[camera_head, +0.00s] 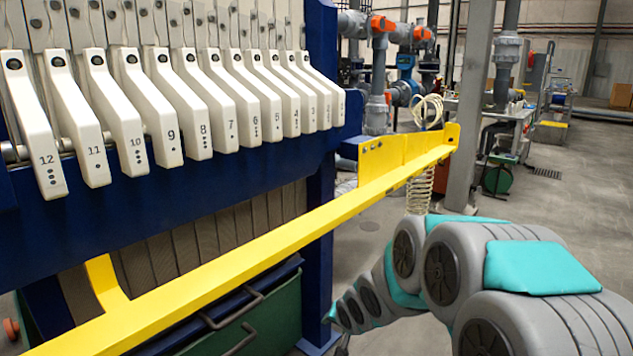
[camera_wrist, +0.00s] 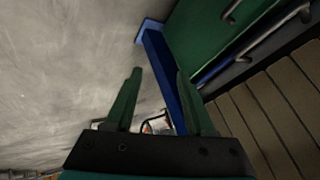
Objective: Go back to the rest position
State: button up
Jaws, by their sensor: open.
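My gripper (camera_wrist: 158,98) shows in the wrist view with its two green fingers spread apart and nothing between them. Beyond the fingers are the grey floor and a blue post (camera_wrist: 160,75) of the filter press. In the head view my grey and teal arm reaches in from the lower right and bends down to the left, beside the press frame.
A yellow rail (camera_head: 250,245) runs along the press front, between it and my arm. A green bin (camera_head: 265,320) with handles sits below; it also shows in the wrist view (camera_wrist: 205,40). A grey column (camera_head: 470,110) and pipes stand behind. The floor at right is open.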

jog(key=s+d+r+n+g+h, duration=0.1)
jog(key=s+d+r+g, duration=0.1)
jog(key=s+d, duration=0.5)
jog(key=s+d+r+n+g+h, duration=0.1)
jog(key=s+d+r+g+h, duration=0.15)
jog(key=s, duration=0.85)
jog(key=s+r+n+g+y, duration=0.1)
jog(key=s+r+n+g, duration=0.1)
jog(key=s, duration=2)
jog(key=r+g, duration=0.1)
jog(key=g, duration=0.1)
jog(key=shift+s+d+g, duration=0.35)
jog(key=shift+r+y, duration=0.1)
jog(key=shift+y, duration=0.15)
